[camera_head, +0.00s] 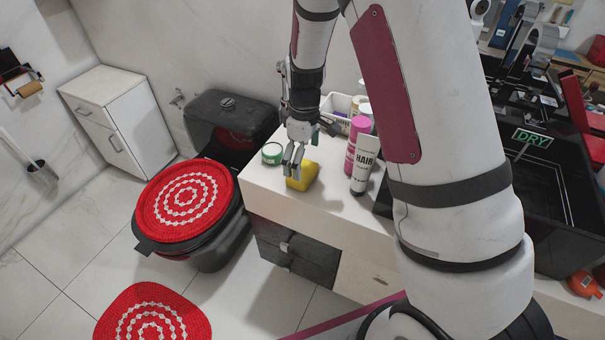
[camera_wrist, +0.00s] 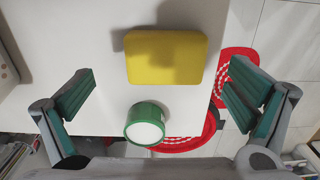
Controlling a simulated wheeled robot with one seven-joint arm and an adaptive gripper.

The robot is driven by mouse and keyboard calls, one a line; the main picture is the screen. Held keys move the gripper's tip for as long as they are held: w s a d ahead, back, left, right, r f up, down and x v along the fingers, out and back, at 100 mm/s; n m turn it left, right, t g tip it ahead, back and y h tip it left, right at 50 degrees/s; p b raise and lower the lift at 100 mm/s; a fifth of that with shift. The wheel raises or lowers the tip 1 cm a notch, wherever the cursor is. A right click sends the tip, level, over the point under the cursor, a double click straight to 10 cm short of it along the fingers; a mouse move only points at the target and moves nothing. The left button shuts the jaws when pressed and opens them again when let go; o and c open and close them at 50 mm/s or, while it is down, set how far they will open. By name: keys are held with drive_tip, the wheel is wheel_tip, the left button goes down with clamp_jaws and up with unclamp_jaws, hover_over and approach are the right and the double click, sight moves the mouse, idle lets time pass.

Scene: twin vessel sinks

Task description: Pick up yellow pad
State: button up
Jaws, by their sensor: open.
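The yellow pad (camera_head: 303,176) lies on the white counter near its left end. In the wrist view the pad (camera_wrist: 165,58) is a rounded yellow block, ahead of my gripper and roughly centred between its fingers. My gripper (camera_head: 294,160) is above and beside the pad in the head view, and partly covers it. In the wrist view my gripper (camera_wrist: 160,98) has its two green-padded fingers spread wide with nothing held between them. Whether a finger touches the pad cannot be told.
A green tin with a white lid (camera_head: 272,153) stands close to the pad; it also shows in the wrist view (camera_wrist: 145,124). A white HAIR tube (camera_head: 364,163) and a pink bottle (camera_head: 355,140) stand to the right. The counter's front (camera_head: 335,205) is clear.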

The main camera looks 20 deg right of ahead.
drive_tip(key=f, duration=0.4)
drive_tip(key=shift+s+a+f, duration=0.15)
drive_tip(key=shift+a+f, duration=0.1)
drive_tip(key=shift+a, duration=0.05)
drive_tip(key=c, duration=1.1)
drive_tip(key=shift+r, duration=0.1)
drive_tip(key=shift+c, duration=0.2)
drive_tip(key=shift+r, duration=0.45)
wheel_tip(320, 180, up, 2)
drive_tip(key=shift+r, duration=0.15)
drive_tip(key=shift+s+a+r, duration=0.2)
drive_tip(key=shift+s+a, duration=0.05)
drive_tip(key=shift+s, duration=0.35)
drive_tip(key=s+a+r, duration=0.1)
drive_tip(key=s+a, duration=0.4)
drive_tip(key=s, duration=0.8)
drive_tip(key=shift+s+a+r+p, duration=0.15)
drive_tip(key=shift+s+p, duration=0.2)
